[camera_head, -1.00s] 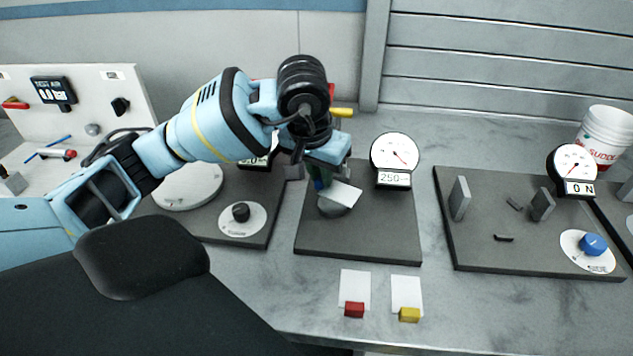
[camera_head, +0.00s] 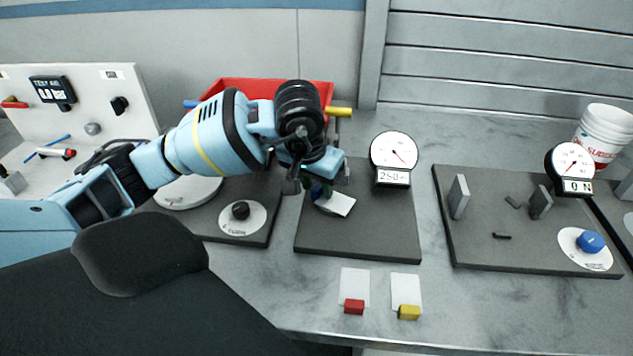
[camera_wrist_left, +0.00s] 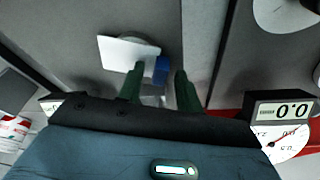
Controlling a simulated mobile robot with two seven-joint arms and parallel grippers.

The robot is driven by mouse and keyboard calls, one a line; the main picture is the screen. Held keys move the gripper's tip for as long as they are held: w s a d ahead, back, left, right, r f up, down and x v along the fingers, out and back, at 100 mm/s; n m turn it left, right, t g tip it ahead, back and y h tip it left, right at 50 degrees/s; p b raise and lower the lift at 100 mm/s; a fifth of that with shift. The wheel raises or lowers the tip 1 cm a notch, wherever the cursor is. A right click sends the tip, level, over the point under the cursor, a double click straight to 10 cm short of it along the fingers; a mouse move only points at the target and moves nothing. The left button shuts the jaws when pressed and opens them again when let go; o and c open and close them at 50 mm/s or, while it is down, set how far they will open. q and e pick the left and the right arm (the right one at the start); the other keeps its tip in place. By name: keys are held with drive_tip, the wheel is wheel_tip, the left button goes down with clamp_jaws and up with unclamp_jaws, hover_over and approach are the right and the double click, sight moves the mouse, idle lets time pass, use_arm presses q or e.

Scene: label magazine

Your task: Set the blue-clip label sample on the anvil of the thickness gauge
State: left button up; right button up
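The blue-clip label sample is a white sheet (camera_head: 336,204) with a blue clip (camera_wrist_left: 161,70) at one end. It lies over the round grey anvil (camera_wrist_left: 150,47) of the thickness gauge, covering most of it; I cannot tell whether it lies fully flat. The gauge's dial (camera_head: 394,150) stands at the back right of its dark plate (camera_head: 375,235). My left gripper (camera_wrist_left: 161,73) is low at the anvil, its green fingers spread on either side of the clip with gaps showing. The head view partly hides the clip behind the fingers. My right gripper is out of view.
Two more samples, with a red clip (camera_head: 354,307) and a yellow clip (camera_head: 408,313), lie on the table in front. A force-gauge plate (camera_head: 480,255) stands right, a plate with a knob (camera_head: 240,210) left. A red bin (camera_head: 270,86) is behind my arm.

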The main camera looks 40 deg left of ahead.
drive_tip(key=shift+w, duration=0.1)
use_arm(q)
drive_tip(key=shift+r, duration=0.3)
drive_tip(key=v, duration=1.1)
drive_tip(key=shift+r+p, duration=0.35)
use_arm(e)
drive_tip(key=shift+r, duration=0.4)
use_arm(q)
drive_tip(key=shift+s, duration=0.1)
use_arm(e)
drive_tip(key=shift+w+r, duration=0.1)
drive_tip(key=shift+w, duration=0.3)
use_arm(q)
drive_tip(key=shift+o, duration=0.4)
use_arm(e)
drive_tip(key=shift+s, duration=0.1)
